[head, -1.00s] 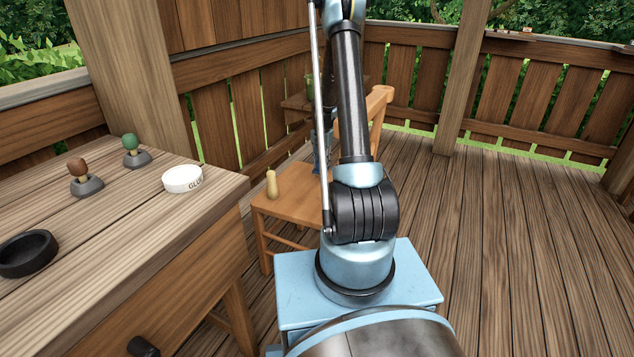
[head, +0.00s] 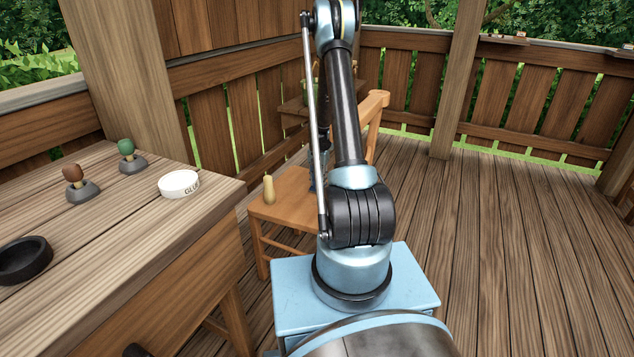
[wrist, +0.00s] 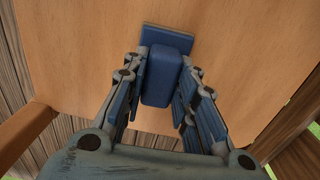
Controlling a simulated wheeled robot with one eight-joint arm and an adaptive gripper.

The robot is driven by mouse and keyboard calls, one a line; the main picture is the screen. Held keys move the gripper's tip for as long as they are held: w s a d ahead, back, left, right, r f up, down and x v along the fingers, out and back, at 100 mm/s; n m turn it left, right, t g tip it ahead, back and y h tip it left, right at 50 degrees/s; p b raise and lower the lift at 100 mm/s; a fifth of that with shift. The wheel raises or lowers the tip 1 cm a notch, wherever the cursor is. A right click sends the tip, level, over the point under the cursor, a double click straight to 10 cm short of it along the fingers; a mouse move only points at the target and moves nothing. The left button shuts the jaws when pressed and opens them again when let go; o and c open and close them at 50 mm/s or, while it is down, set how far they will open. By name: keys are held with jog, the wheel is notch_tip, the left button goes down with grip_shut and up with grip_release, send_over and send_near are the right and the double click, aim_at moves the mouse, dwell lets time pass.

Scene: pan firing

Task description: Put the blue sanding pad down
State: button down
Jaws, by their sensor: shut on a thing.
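The blue sanding pad (wrist: 166,38) shows at the top middle of the wrist view, a flat blue plate with a thicker blue block towards me. My gripper (wrist: 162,75) is shut on this block, with a finger on each side. Behind the pad is the orange-brown wooden chair seat (wrist: 235,35); I cannot tell whether the pad touches it. In the head view the chair (head: 283,205) stands beyond my arm, which hides most of the gripper and the pad.
A pale bottle-shaped object (head: 269,190) stands on the chair's left side. The workbench (head: 95,245) at left holds two knobbed tools, a white dish marked GLUE (head: 179,184) and a black bowl (head: 22,262). The deck floor (head: 530,260) at right is clear.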

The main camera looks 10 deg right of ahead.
jog(key=c, duration=1.3)
grip_release()
jog(key=shift+c, duration=0.2)
jog(key=shift+o, duration=0.2)
jog(key=shift+r, duration=0.1)
